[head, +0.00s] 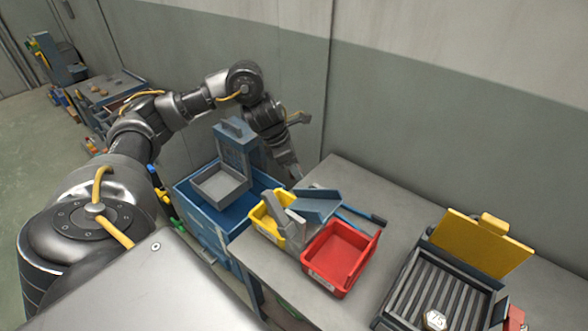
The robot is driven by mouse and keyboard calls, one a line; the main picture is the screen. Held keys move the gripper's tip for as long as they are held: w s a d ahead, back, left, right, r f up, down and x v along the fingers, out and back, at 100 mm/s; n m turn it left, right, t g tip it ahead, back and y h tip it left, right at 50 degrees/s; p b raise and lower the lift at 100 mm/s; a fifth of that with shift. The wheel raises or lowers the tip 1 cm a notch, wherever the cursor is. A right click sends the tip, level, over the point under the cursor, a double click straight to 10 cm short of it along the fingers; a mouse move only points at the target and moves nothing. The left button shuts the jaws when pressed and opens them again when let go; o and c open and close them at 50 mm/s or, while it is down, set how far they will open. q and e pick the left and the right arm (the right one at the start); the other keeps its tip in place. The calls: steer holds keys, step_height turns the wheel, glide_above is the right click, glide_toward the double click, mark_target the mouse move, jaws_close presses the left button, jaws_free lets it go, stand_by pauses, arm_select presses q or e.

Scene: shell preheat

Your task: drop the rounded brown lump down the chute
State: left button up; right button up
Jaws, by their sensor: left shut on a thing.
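My left arm comes in from the left and bends down at the centre. Its gripper (289,163) points down just behind the yellow bin. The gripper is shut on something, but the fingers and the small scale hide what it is. I cannot make out a rounded brown lump in it. Small brownish pieces (100,90) lie on a far workbench at the upper left, too small to identify. A blue box with a grey open tray (220,186) and a raised lid stands left of the gripper; I cannot tell whether it is the chute. My right gripper is out of view.
A grey table (400,190) holds a yellow bin (267,222), a red bin (340,256), a blue-handled tool (362,217) and a slatted tray (440,290) with a pale hexagonal piece (435,320). A yellow panel (480,243) stands behind the tray. The wall closes off the back.

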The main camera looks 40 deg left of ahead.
arm_select(q)
steer(key=shift+f, duration=0.3)
steer(key=shift+s+f, duration=0.1)
steer(key=shift+f+b, duration=0.6)
steer(key=shift+b, duration=0.1)
step_height(320, 180, down, 8)
steer(key=b, duration=0.7)
steer(key=shift+r, duration=0.2)
steer(key=o, duration=1.1)
steer(key=shift+r, duration=0.1)
